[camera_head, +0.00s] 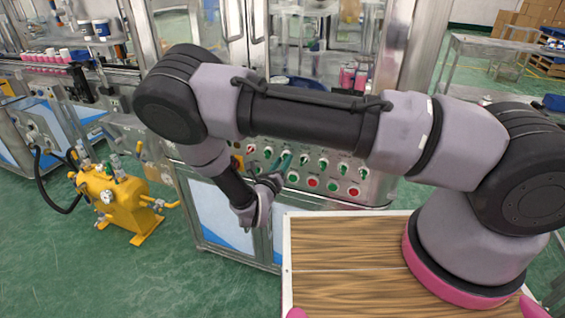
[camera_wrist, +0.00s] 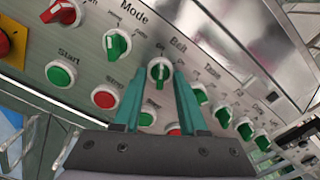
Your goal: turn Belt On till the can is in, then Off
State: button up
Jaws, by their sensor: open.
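The Belt knob (camera_wrist: 160,73) is a green knob with a white rim, under the label "Belt" in the wrist view. My gripper (camera_wrist: 160,78) is open, its two teal fingers on either side of this knob; I cannot tell whether they touch it. The knob's handle stands roughly upright in the picture, near a small label that seems to read "On". In the head view my gripper (camera_head: 283,163) is at the control panel (camera_head: 375,188), and my wrist hides part of it. Pink and white cans (camera_head: 47,57) stand on the conveyor at far left; which can is meant is unclear.
A green Mode knob (camera_wrist: 117,44), a red-handled knob (camera_wrist: 64,12), a green Start button (camera_wrist: 61,74) and a red button (camera_wrist: 104,96) lie left of the fingers. Several green knobs (camera_wrist: 222,116) run to the right. A yellow pump (camera_head: 115,195) stands on the floor.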

grip_shut()
